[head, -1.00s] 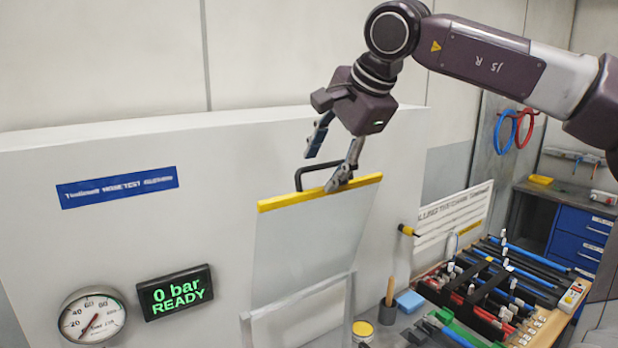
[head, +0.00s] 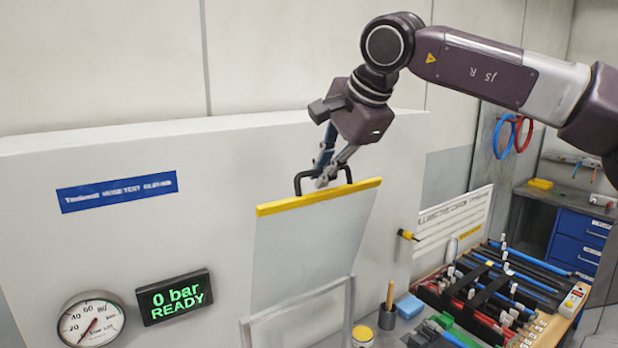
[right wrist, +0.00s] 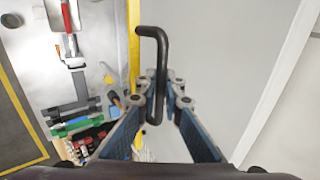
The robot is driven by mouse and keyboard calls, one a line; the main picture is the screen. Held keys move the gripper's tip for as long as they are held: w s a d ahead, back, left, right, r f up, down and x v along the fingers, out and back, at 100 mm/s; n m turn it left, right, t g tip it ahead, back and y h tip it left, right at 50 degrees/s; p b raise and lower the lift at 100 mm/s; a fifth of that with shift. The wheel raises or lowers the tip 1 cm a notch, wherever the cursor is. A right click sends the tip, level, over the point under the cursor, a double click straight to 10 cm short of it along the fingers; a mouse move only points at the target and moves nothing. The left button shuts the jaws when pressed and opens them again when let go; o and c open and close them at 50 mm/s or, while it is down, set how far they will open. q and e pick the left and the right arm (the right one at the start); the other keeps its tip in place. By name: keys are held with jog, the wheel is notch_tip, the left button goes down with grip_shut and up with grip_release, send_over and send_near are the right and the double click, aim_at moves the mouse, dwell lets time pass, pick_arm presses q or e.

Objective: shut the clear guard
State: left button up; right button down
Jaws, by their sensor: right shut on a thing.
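The clear guard is a translucent pane (head: 312,245) with a yellow top edge (head: 275,208). It stands raised and slightly tilted in front of the white panel, above a pale frame (head: 349,310). A black bar handle (head: 298,183) rises from the yellow edge; it also shows in the right wrist view (right wrist: 152,31). My right gripper (head: 325,176) is shut on this handle, with its fingers on either side of the bar in the right wrist view (right wrist: 160,82). My left gripper is not in view.
A display (head: 175,297) reads "0 bar READY" beside a round gauge (head: 91,322) on the white panel (head: 80,240). To the right, a bench holds a cup with a wooden-handled tool (head: 388,305), a blue block (head: 409,305) and a rack of hoses (head: 500,290).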

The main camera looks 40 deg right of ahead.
jog(key=shift+r, duration=0.2)
jog(key=shift+s+a+f+b, duration=0.1)
jog(key=shift+s+f+b, duration=0.25)
jog(key=shift+s+b, duration=0.3)
jog(key=shift+s+a+f+b, duration=0.1)
jog(key=shift+s+f+b, duration=0.15)
jog(key=shift+s+b, duration=0.35)
jog(key=shift+s+a+f+b, duration=0.1)
jog(key=shift+s+f+b, duration=0.2)
jog(key=shift+s, duration=0.55)
jog(key=shift+s+a+f+b, duration=0.1)
jog(key=shift+s+f+b, duration=0.05)
jog(key=shift+s+b, duration=0.5)
jog(key=shift+s, duration=0.5)
jog(key=shift+f, duration=0.1)
jog(key=s+f+b, duration=0.3)
jog(key=s+b, duration=0.2)
jog(key=s, duration=0.1)
jog(key=shift+a+f, duration=0.15)
jog(key=shift+a, duration=0.15)
